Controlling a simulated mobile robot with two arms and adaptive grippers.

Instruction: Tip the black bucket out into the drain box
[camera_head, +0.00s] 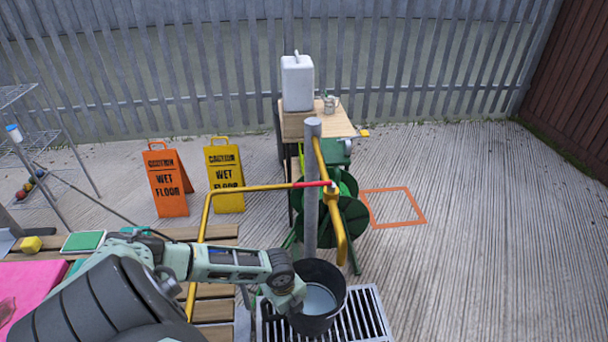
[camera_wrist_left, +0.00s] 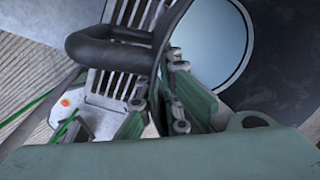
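The black bucket (camera_head: 337,277) is upright or nearly so over the drain grate, with pale, greyish water (camera_head: 318,299) inside. My left gripper (camera_head: 290,300) is at its left rim. In the left wrist view, the green fingers (camera_wrist_left: 160,100) lie on either side of the bucket's dark wall (camera_wrist_left: 282,60) and appear shut on it. The water (camera_wrist_left: 208,45) and a black loop beside the rim (camera_wrist_left: 110,45) show there. The drain box's slotted metal grate (camera_head: 372,318) lies beneath; I cannot tell whether the bucket touches it. My right gripper is not in view.
A grey post (camera_head: 311,215) and yellow pipe (camera_head: 341,240) stand close behind and above the bucket. A green hose reel (camera_head: 350,220), orange sign (camera_head: 168,182) and yellow sign (camera_head: 225,172) are beyond. A slatted wooden surface (camera_head: 213,311) is left.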

